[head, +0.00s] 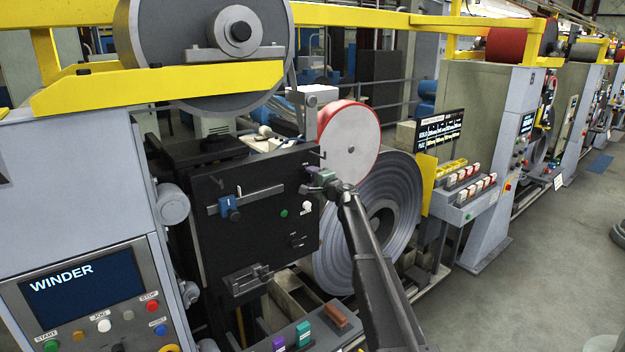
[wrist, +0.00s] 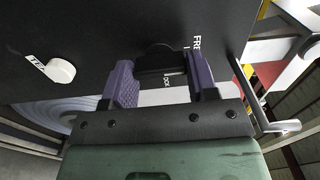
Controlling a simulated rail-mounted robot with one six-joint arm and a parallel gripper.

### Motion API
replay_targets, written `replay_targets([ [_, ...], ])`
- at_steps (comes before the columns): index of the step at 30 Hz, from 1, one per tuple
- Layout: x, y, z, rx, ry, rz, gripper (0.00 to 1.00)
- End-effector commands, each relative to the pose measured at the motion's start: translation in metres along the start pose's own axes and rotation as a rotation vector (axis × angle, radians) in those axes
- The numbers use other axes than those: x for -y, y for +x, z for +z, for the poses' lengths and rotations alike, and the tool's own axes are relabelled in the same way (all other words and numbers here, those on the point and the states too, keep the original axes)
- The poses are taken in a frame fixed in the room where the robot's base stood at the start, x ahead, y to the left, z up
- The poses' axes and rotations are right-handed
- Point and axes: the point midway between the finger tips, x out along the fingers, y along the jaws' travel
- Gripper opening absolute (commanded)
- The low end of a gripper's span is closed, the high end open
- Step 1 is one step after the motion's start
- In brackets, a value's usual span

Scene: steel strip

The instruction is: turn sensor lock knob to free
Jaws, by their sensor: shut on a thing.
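My gripper (wrist: 162,78) has purple fingers, and they are shut on a black knob (wrist: 158,62) on the dark panel (wrist: 100,25). The words FREE and LOCK are printed beside the knob, partly hidden by the gripper; which one the knob points to I cannot tell. In the head view my gripper (head: 322,176) is at the upper right edge of the black panel (head: 245,240), and it hides the knob there.
A white knob (wrist: 60,70) sits on the panel to the left in the wrist view. A bent metal rod (wrist: 270,115) stands close to my gripper's right side. In the head view, a blue clamp (head: 229,207) on a rail is left of my gripper, and a large steel coil (head: 400,190) stands behind my arm.

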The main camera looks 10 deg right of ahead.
Motion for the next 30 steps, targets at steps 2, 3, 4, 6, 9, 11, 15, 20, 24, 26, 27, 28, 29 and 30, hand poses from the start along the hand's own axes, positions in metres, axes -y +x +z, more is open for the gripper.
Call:
replay_targets([
  [2,-0.001,-0.001,0.0,0.001,-0.004,0.001,0.29],
  [3,-0.001,-0.001,0.0,0.001,-0.004,0.001,0.29],
  [4,-0.001,-0.001,0.0,0.001,-0.004,0.001,0.29],
  [6,-0.001,-0.001,0.0,0.001,-0.004,0.001,0.29],
  [9,-0.001,-0.001,0.0,0.001,-0.004,0.001,0.55],
  [11,-0.001,-0.001,0.001,0.001,-0.003,0.001,0.64],
  [15,-0.001,-0.001,0.0,0.0,-0.002,0.001,0.79],
  [20,0.0,0.0,0.0,0.0,-0.002,0.001,0.79],
  [24,0.0,-0.005,0.001,0.0,-0.001,0.001,0.79],
  [26,0.0,-0.012,0.001,0.0,-0.001,0.001,0.79],
  [27,0.0,-0.019,0.001,0.0,-0.001,0.001,0.79],
  [28,0.0,-0.025,0.002,0.0,-0.001,0.001,0.79],
  [29,0.0,-0.032,0.002,0.0,-0.001,0.001,0.79],
  [30,0.0,-0.042,0.001,-0.002,-0.001,0.001,0.79],
])
